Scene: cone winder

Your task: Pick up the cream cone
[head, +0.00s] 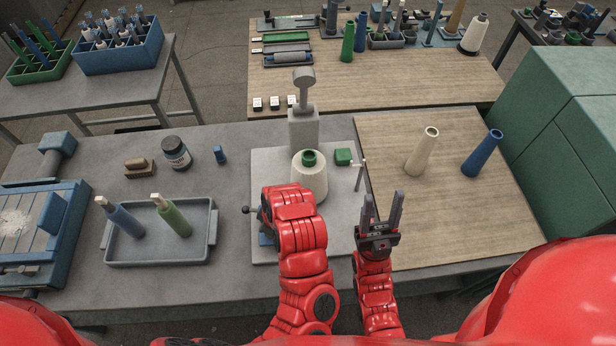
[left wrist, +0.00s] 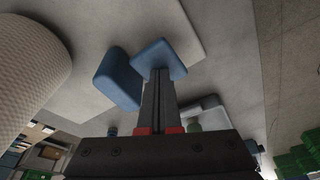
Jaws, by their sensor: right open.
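A blue cone (head: 482,154) stands right of the cream cone. A white yarn package (head: 309,172) with a green core sits on the winder left of the board. A grey tray (head: 155,250) is at the left. The board's front is clear.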

